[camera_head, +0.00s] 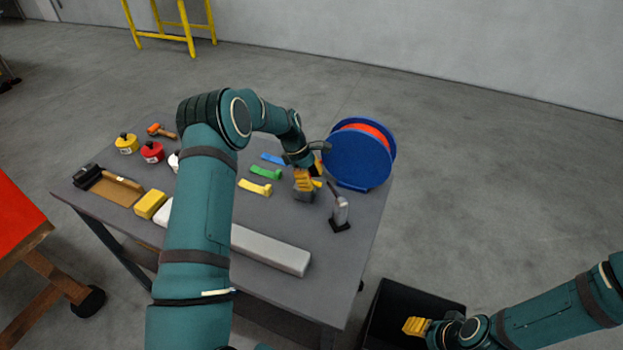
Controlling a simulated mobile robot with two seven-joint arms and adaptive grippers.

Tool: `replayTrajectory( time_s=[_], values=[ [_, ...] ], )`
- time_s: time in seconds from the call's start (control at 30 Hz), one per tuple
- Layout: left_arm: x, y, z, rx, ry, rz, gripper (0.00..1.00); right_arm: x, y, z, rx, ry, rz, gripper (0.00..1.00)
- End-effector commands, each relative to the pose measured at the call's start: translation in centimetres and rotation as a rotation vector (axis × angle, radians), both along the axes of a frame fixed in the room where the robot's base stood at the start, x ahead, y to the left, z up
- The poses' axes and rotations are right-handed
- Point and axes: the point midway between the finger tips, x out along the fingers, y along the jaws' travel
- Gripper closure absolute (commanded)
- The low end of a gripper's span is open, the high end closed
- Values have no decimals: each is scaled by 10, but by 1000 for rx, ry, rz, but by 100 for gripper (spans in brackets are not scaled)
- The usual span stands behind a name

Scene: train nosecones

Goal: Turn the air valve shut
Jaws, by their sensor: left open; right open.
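My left gripper (305,184), with yellow finger pads, reaches over the far right part of the table and points down. It is open, though the gap between its fingers is hard to see. A small grey block-like part (303,197) shows directly below the pads and may be the air valve. The gripper hides most of it, so I cannot tell its handle position or whether they touch. My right gripper (416,326) is open and empty, low at the right by a black bin, away from the table top.
A blue reel with orange hose (351,168) stands behind the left gripper. A long pale bar (270,250) lies in front. The black bin (385,306) is beside the table (357,262); colored strips lie left.

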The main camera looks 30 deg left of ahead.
Motion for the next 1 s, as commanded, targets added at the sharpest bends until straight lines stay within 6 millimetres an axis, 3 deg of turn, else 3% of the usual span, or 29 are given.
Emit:
replayTrajectory(
  time_s=[0.17, 0.27, 0.3, 0.33, 0.77, 1.0],
  values=[
    [0, 0, 0, 0, 0, 0, 54, 0, 0, 0, 0, 0, 0, 49],
    [0, 0, 0, 0, 0, 0, 83, 0, 0, 0, 0, 0, 0, 49],
    [0, 0, 0, 0, 0, 0, 97, 0, 0, 0, 0, 0, 0, 49],
    [0, 0, 0, 0, 0, 0, 100, 0, 0, 0, 0, 0, 0, 49],
    [-1, 0, -1, 0, 2, -17, 100, 0, 0, -1, 0, 0, 0, 49],
    [-3, -1, -2, -1, 1, -120, 100, 0, 0, -6, -1, 0, 0, 49]
  ],
)
